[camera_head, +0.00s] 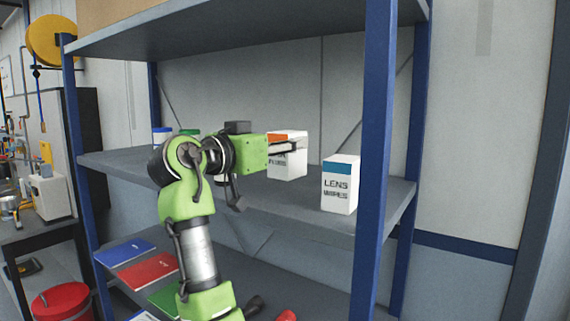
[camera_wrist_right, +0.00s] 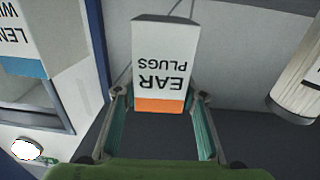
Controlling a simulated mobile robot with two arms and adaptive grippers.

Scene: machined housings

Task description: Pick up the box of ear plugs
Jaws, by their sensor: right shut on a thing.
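The box of ear plugs (camera_head: 291,168) is white with an orange band at its top and stands upright at the middle shelf in the head view. In the right wrist view the box of ear plugs (camera_wrist_right: 163,60) appears upside down, with its lettering readable. My right gripper (camera_head: 290,147) reaches it from the left in the head view. In the right wrist view the right gripper's fingers (camera_wrist_right: 158,98) are on both sides of the box's orange end, shut on it. I cannot tell whether the box's base touches the shelf. My left gripper is not in view.
A lens wipes box (camera_head: 340,188) stands on the middle shelf (camera_head: 280,200) to the right, near a blue post (camera_head: 376,150). Lidded containers (camera_head: 162,136) stand behind my arm. The upper shelf (camera_head: 240,30) is overhead. Coloured books (camera_head: 150,270) lie on the lower shelf.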

